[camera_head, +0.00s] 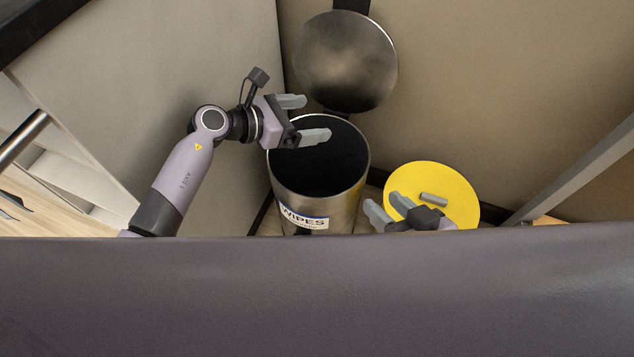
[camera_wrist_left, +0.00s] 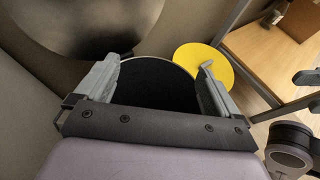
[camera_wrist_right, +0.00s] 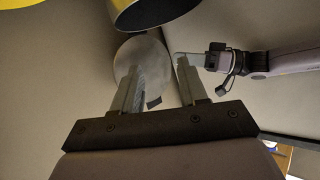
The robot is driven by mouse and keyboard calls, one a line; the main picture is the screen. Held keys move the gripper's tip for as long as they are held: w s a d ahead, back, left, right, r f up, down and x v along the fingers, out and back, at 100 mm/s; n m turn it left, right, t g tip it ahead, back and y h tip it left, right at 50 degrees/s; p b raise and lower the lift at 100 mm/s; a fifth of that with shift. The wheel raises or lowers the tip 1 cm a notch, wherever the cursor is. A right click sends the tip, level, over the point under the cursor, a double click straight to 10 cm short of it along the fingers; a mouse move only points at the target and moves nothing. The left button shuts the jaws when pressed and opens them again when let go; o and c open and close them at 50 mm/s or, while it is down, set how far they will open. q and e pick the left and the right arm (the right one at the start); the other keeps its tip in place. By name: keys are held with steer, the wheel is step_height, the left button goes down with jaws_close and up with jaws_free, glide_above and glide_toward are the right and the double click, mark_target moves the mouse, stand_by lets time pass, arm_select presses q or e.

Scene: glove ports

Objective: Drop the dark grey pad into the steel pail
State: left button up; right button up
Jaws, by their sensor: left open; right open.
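The steel pail (camera_head: 314,211) stands upright in the corner with its lid (camera_head: 346,62) tipped up behind. Its inside is black, and I see no pad in it. The pail mouth also shows in the left wrist view (camera_wrist_left: 158,84). My left gripper (camera_head: 303,119) is open and empty, over the pail mouth. My right gripper (camera_head: 388,210) is open and empty, right of the pail and in front of a yellow disc. A small grey bar (camera_head: 433,199) shows against the disc beside it; I cannot tell whether it is the dark grey pad.
The yellow disc (camera_head: 453,186) lies right of the pail; it also shows in the left wrist view (camera_wrist_left: 228,63). A grey sloping bar (camera_head: 575,172) stands at the right. Walls close in behind and left of the pail. A purple-grey surface fills the bottom of the head view.

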arm_select(q)
step_height(320, 180, up, 15)
steer(key=p, duration=1.2)
steer(key=shift+f, duration=0.15)
arm_select(e)
steer(key=s+d+r+g+h, duration=0.1)
steer(key=s+d+r+h, duration=0.1)
steer(key=d, duration=0.4)
steer(key=shift+s+d+r+m+g+h, duration=0.15)
steer(key=shift+s+d+m+g+h, duration=0.2)
steer(key=shift+s, duration=0.25)
